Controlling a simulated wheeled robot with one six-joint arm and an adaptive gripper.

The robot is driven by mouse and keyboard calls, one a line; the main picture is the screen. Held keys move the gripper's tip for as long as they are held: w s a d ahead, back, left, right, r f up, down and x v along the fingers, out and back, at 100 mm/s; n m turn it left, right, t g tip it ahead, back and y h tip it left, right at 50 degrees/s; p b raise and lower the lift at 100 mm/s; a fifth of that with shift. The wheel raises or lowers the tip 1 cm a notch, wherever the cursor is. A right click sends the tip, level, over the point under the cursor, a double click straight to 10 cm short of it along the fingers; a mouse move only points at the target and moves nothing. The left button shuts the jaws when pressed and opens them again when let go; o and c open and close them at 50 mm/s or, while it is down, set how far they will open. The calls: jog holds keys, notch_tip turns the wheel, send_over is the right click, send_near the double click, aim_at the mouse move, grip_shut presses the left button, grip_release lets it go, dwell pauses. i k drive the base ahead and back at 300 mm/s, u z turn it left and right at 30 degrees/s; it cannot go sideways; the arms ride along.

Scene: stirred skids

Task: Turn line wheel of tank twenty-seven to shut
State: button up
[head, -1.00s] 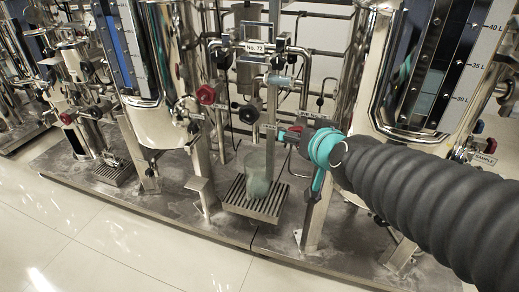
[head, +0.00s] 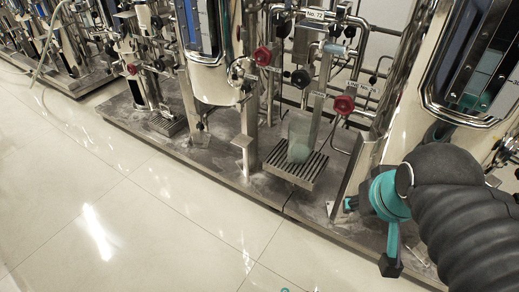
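The only number plate I can read says "No. 72" (head: 316,14); no plate with twenty-seven is legible.
A translucent beaker (head: 298,140) stands on a slatted drip tray (head: 296,166). Steel tanks (head: 215,80) and pipes line the skid plate (head: 225,165). A smaller skid with another red wheel (head: 132,69) is at upper left. The tiled floor (head: 130,215) in front is clear.

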aim_at(262, 51)
jog(key=u, duration=0.2)
jog(key=k, duration=0.85)
jog(key=z, duration=0.95)
